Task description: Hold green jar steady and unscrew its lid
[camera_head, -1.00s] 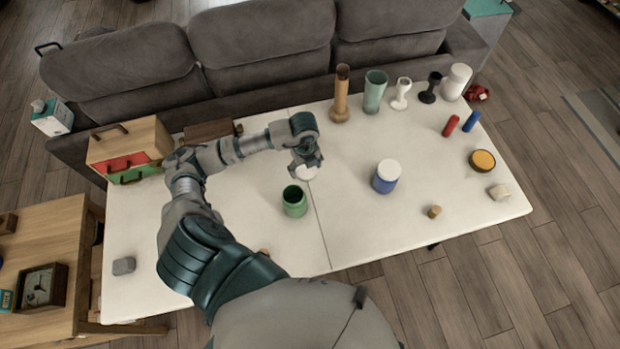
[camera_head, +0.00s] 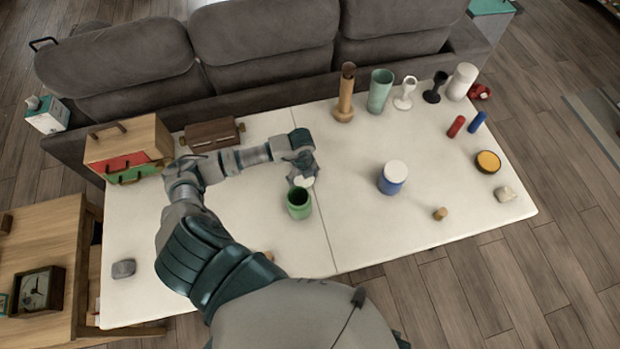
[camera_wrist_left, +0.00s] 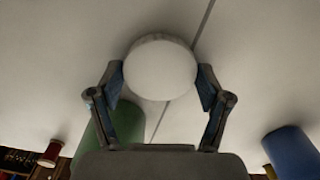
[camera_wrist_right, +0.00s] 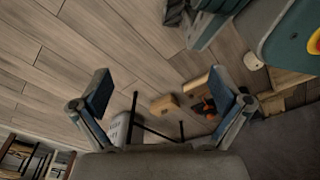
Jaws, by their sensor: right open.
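The green jar (camera_head: 299,207) stands upright and open on the white table, its dark inside showing. Its side also shows at the lower left of the left wrist view (camera_wrist_left: 128,118). A round white lid (camera_wrist_left: 160,70) is between the fingers of my left gripper (camera_wrist_left: 160,85), which is shut on it. In the head view the gripper (camera_head: 302,177) and the lid (camera_head: 305,182) are just behind the jar's rim, and the lid's height above the table is hard to tell. My right gripper (camera_wrist_right: 161,92) is open and empty over the floor, out of the head view.
A blue jar with a white lid (camera_head: 391,184) stands right of the green jar. A tan bottle (camera_head: 345,100), a green cup (camera_head: 379,95) and goblets line the back edge. A small cork (camera_head: 440,214) lies at the front right. The table (camera_head: 350,235) between the jars is clear.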

